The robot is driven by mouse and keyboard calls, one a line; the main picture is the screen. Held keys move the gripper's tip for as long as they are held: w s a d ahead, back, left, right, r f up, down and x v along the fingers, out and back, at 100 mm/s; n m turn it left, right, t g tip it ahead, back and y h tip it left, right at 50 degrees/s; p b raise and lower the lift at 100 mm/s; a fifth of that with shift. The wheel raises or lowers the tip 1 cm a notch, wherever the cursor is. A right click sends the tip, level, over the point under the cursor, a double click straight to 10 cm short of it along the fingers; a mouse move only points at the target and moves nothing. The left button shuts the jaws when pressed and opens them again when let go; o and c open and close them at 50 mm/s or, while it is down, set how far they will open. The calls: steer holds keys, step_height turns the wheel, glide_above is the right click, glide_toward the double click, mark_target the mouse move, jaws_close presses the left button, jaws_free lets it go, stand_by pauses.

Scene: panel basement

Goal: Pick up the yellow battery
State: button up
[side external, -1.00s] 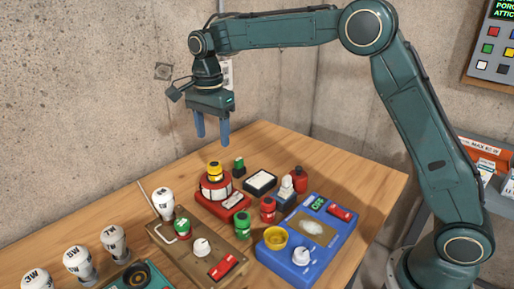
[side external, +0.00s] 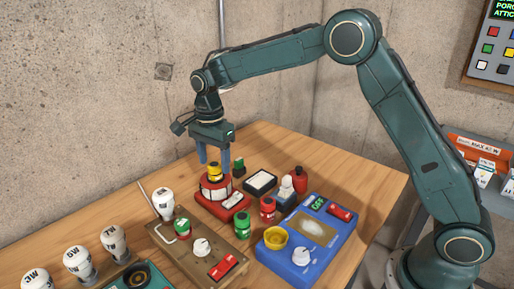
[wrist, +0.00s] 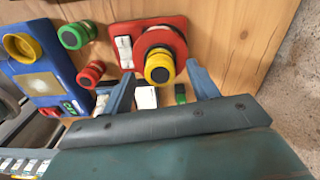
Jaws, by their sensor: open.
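The yellow battery (side external: 214,171), a short cylinder with a dark top, stands on a round red and white device (side external: 216,190) with a red base. In the wrist view the yellow battery (wrist: 159,68) is seen from above, between and ahead of my fingers. My gripper (side external: 216,160) is open and points down, its fingertips near the battery's height. In the wrist view my gripper (wrist: 160,80) has its two blue fingers apart with nothing held. In the side view the battery partly covers the space between the fingers, so contact cannot be told.
A small green battery (side external: 239,167) and a black-framed white box (side external: 260,183) are close behind. Red batteries (side external: 268,208) and a blue device (side external: 310,240) with a yellow bowl (side external: 276,238) lie to the right. A brown panel (side external: 200,250) and several white bulbs (side external: 78,262) are in front.

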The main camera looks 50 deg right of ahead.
steer(key=shift+f, duration=1.1)
steer(key=shift+c, duration=0.2)
steer(key=shift+r, duration=0.1)
steer(key=c, duration=1.1)
